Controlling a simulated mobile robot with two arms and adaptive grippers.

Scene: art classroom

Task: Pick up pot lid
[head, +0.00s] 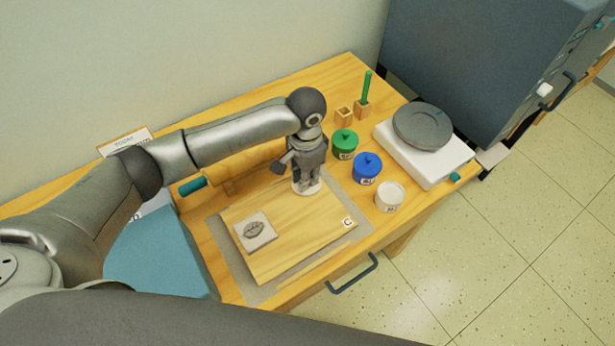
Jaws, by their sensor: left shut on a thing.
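My left gripper (307,180) points down over the upper right corner of the wooden board. It is shut on a small white round thing (309,191), which looks like the pot lid; the fingers hide part of it. I cannot tell whether it touches the board. To the right stand a green pot with a green lid (345,142), a blue pot with a blue lid (367,167) and a white pot (389,196) with no knob showing on top. My right gripper is out of view.
The wooden board (293,250) holds a tile with a leaf relief (255,231). A white device with a grey round plate (423,126) stands at the table's right end. A small wooden holder with a green stick (366,95) is behind the pots. A dark cabinet (470,60) stands beyond.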

